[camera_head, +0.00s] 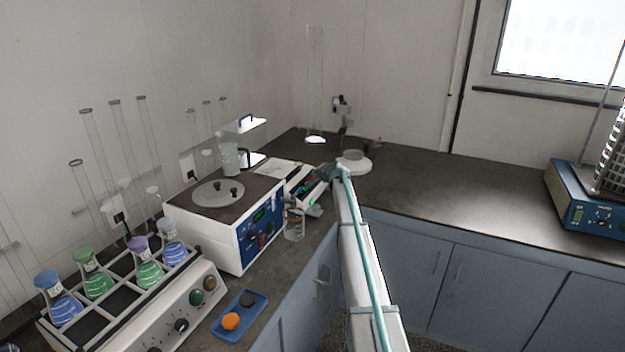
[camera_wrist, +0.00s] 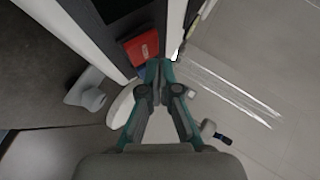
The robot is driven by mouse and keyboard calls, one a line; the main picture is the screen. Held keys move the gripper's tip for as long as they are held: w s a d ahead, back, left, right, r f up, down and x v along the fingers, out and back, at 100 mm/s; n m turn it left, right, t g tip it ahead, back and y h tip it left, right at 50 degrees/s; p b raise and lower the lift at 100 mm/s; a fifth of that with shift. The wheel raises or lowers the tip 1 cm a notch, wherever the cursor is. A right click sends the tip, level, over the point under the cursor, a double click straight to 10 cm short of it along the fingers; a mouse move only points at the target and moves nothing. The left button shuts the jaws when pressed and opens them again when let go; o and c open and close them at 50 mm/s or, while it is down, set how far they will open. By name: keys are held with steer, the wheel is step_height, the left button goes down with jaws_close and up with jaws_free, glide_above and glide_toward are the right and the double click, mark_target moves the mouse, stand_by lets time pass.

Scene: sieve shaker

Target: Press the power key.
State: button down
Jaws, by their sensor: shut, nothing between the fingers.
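In the head view my gripper (camera_head: 330,172) is at the right end of a low white instrument (camera_head: 300,180) with a dark front and green and red lights. The sieve shaker (camera_head: 590,195), a blue base with stacked sieves, stands far right, away from my gripper.
A white box with a blue front (camera_head: 235,235) and a glass beaker (camera_head: 294,226) stand left of my arm. A round white stand (camera_head: 354,163) is behind my gripper. A flask rack (camera_head: 130,300) and a blue tray (camera_head: 252,300) are front left. The counter (camera_head: 470,190) at right is clear.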

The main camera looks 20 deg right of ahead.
steer(key=shift+r, duration=0.2)
steer(key=r, duration=0.1)
steer(key=s+d+r+p, duration=0.1)
steer(key=r, duration=0.1)
steer(key=s+r, duration=0.1)
steer(key=r, duration=0.1)
steer(key=shift+d+r, duration=0.15)
steer(key=shift+d, duration=0.25)
stand_by(0.5)
